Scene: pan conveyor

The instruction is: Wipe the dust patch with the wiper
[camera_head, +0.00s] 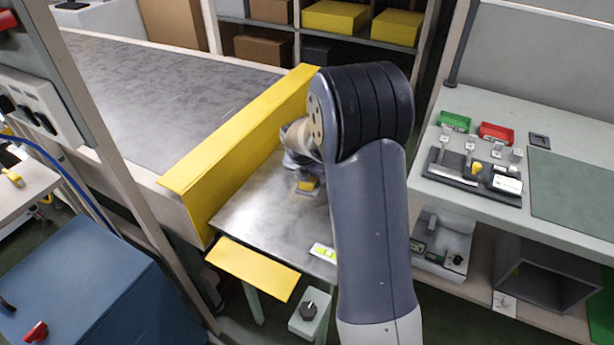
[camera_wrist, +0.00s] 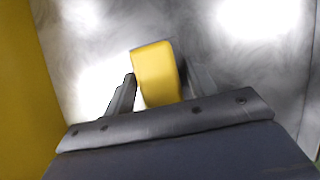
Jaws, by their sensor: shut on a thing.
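My gripper (camera_wrist: 158,88) is shut on the yellow wiper (camera_wrist: 155,70), which shows between its fingers in the wrist view. In the head view the wiper (camera_head: 308,184) is a small yellow patch under my wrist, low over the grey metal table (camera_head: 262,222). I cannot tell whether it touches the metal. Pale, cloudy smears (camera_wrist: 205,45) show on the metal around the wiper in the wrist view. I cannot tell the dust patch apart from the glare there. My arm hides the right part of the table in the head view.
A yellow guard wall (camera_head: 245,135) stands along the table's left side, beside the conveyor (camera_head: 160,90). A yellow flap (camera_head: 253,268) is at the front edge. A white and green label (camera_head: 323,252) lies near the front right. A workbench (camera_head: 510,215) with trays and tools stands at the right.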

